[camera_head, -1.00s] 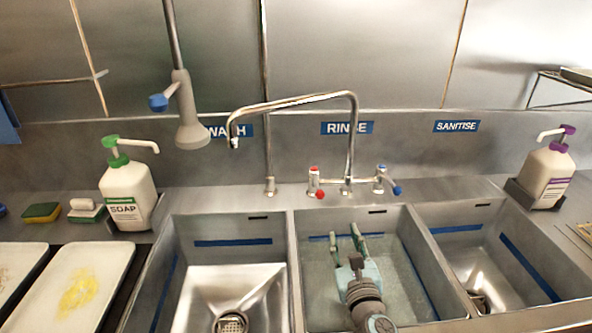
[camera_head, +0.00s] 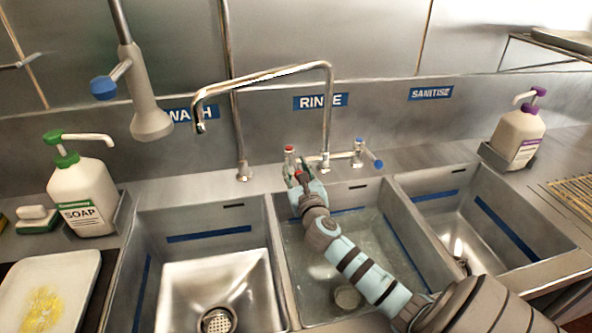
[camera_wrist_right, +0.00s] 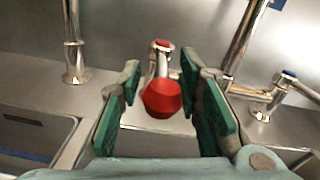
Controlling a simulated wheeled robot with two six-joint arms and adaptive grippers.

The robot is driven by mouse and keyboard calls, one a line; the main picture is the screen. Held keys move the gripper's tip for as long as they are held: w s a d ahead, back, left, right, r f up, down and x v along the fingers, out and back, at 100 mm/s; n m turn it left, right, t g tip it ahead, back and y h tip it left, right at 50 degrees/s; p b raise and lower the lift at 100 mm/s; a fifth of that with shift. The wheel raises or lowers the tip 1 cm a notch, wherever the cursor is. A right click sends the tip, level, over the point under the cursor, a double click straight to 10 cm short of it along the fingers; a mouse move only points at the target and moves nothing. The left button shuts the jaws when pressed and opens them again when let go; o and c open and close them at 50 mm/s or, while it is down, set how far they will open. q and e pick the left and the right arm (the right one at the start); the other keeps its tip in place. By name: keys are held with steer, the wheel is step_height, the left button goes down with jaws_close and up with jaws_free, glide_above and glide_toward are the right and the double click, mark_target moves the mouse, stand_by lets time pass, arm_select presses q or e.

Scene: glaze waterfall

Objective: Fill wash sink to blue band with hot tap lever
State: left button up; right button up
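The hot tap lever has a red knob (camera_wrist_right: 162,98); in the right wrist view it stands between the green pads of my right gripper (camera_wrist_right: 165,115), which is open with a gap on both sides of it. In the head view my right gripper (camera_head: 298,182) is at the red-marked tap (camera_head: 290,152) behind the middle sink. The spout (camera_head: 262,76) arches left, its end over the wash sink side. The wash sink (camera_head: 215,278) shows a bare steel floor and drain, with a blue band (camera_head: 209,234) high on its walls. No stream shows at the spout. My left gripper is out of view.
The rinse sink (camera_head: 290,244) holds clear water. The blue cold lever (camera_head: 378,163) is right of the tap. A spray head (camera_head: 150,122) hangs over the left side. A soap bottle (camera_head: 84,200) stands left, a purple-topped bottle (camera_head: 519,135) right. The sanitise sink (camera_head: 435,205) is at right.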

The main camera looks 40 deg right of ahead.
steer(key=shift+w+d, duration=0.15)
steer(key=shift+w, duration=0.1)
steer(key=shift+r, duration=0.15)
steer(key=shift+w, duration=0.1)
jaws_close()
